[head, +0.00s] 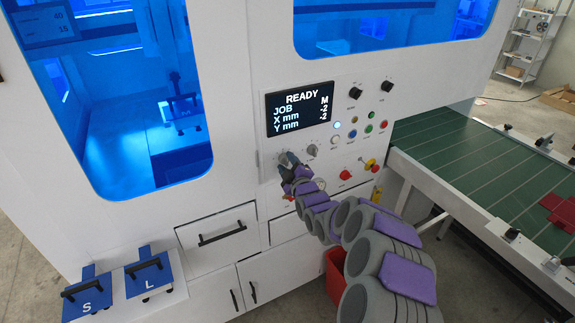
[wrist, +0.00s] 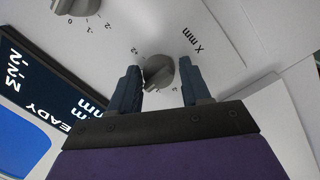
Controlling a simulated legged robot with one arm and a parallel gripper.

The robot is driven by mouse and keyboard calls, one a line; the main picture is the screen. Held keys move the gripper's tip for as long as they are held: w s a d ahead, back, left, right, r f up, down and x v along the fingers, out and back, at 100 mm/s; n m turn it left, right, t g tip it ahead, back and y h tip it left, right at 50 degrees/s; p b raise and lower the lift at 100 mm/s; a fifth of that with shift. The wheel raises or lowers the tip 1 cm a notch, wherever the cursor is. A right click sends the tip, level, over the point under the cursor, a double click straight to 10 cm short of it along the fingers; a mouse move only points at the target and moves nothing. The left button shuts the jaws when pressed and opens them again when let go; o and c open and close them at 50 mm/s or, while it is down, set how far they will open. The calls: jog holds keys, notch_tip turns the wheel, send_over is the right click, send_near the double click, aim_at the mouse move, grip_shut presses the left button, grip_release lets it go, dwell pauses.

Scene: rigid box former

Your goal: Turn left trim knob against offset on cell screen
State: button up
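The cell screen (head: 299,107) reads READY, JOB M, X mm -2 and Y mm -2. Below it, the left trim knob (wrist: 158,72) is a grey knob marked "X mm" in the wrist view. My gripper (wrist: 160,66) is open, with one dark finger on each side of this knob and small gaps showing between them. In the head view my gripper (head: 285,163) is at the panel and largely hides the left knob. The right trim knob (head: 312,151) stands clear to its right, and also shows at the top left of the wrist view (wrist: 75,6).
Two black knobs (head: 356,91), several coloured buttons (head: 383,114), a red button (head: 345,175) and a red-yellow switch (head: 370,164) are to the right on the panel. A green conveyor (head: 480,160) lies farther right. Drawers (head: 219,237) and blue S and L tools (head: 150,272) are lower left.

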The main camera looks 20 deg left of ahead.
jog(key=c, duration=0.7)
jog(key=shift+o, duration=0.2)
jog(key=shift+s+f, duration=0.1)
jog(key=shift+f, duration=0.05)
